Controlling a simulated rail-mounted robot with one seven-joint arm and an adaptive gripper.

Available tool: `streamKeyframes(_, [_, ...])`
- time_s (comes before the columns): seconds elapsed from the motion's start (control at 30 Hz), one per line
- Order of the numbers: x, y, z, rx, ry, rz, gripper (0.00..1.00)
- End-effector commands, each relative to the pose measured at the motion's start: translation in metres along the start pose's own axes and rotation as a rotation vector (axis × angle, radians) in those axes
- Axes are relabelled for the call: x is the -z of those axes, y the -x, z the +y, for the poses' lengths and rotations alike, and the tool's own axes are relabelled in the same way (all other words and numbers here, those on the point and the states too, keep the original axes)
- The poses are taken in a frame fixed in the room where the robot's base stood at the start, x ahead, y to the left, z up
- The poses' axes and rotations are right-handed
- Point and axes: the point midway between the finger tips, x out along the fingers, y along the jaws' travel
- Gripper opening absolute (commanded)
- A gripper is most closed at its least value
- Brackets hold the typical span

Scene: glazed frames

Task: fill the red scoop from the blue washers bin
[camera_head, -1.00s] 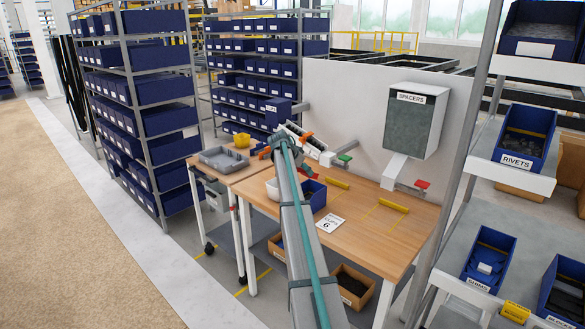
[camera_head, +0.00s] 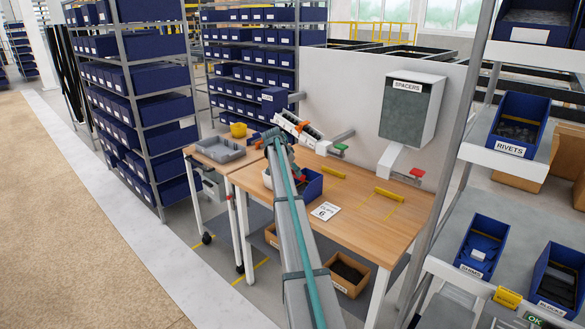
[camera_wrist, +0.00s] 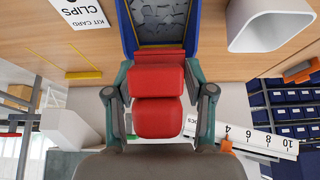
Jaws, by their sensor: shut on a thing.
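My gripper (camera_wrist: 158,92) is shut on the red scoop (camera_wrist: 157,118), with a finger on each side of its red handle. An open blue bin (camera_wrist: 166,22) with grey pieces inside is just beyond the scoop in the wrist view; its label does not show. In the head view the bin (camera_head: 313,188) stands on the wooden workbench, partly hidden by my arm. I cannot tell whether the scoop touches the pieces or holds any.
A white container (camera_wrist: 270,25) stands beside the bin, and a kit card (camera_head: 325,211) lies on the workbench (camera_head: 365,228). Yellow strips (camera_head: 390,195) mark the bench, which has free room at right. A spacers dispenser (camera_head: 408,105) hangs behind. A grey tray (camera_head: 218,150) is at left.

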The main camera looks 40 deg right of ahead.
Motion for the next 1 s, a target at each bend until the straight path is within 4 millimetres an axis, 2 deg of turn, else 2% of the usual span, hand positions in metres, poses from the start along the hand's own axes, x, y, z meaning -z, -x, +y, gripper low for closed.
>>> streamKeyframes(0.6, [-0.03,-0.05,0.0,0.0,0.001,0.001,0.19])
streamKeyframes(1.0, [-0.034,-0.057,0.0,0.0,0.0,0.001,0.19])
